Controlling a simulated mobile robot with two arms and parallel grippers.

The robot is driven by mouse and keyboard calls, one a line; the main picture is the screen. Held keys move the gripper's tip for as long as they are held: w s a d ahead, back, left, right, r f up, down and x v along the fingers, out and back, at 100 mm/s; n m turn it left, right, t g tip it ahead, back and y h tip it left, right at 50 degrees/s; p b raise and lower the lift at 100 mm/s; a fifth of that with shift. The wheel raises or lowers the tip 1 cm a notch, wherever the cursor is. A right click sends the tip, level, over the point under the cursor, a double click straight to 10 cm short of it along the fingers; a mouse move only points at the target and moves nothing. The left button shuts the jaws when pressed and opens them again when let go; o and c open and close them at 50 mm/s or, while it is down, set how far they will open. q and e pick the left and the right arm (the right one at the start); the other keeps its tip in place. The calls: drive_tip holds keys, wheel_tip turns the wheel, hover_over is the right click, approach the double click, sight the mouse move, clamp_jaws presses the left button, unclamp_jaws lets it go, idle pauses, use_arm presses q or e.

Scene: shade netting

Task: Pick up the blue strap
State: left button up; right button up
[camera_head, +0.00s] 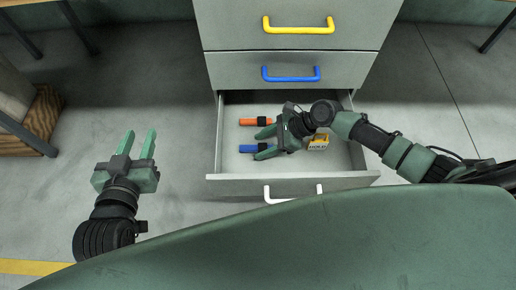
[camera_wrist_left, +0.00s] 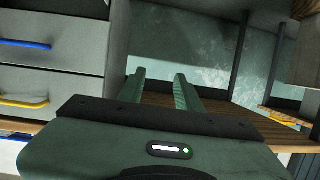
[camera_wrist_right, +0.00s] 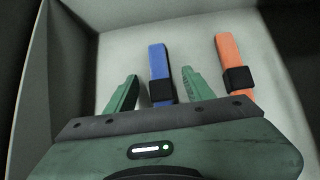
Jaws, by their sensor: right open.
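The blue strap (camera_head: 247,149) lies in the open bottom drawer (camera_head: 228,185), with a black buckle partly behind my right gripper in the head view. In the right wrist view the blue strap (camera_wrist_right: 158,65) lies between the fingertips of my right gripper (camera_wrist_right: 156,85), with a gap on the left side. My right gripper (camera_head: 264,143) is open inside the drawer and holds nothing. My left gripper (camera_head: 139,143) is open and empty, away to the left of the drawer; its fingers also show in the left wrist view (camera_wrist_left: 159,80).
An orange strap (camera_head: 247,122) with a black buckle lies beside the blue one; it is right of my right gripper in the right wrist view (camera_wrist_right: 228,58). A small yellow-and-white box (camera_head: 318,142) sits in the drawer beneath my right arm. Closed drawers rise behind.

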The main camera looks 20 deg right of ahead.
drive_tip(key=shift+a+f, duration=0.15)
drive_tip(key=shift+a, duration=0.05)
clamp_jaws()
idle(0.3)
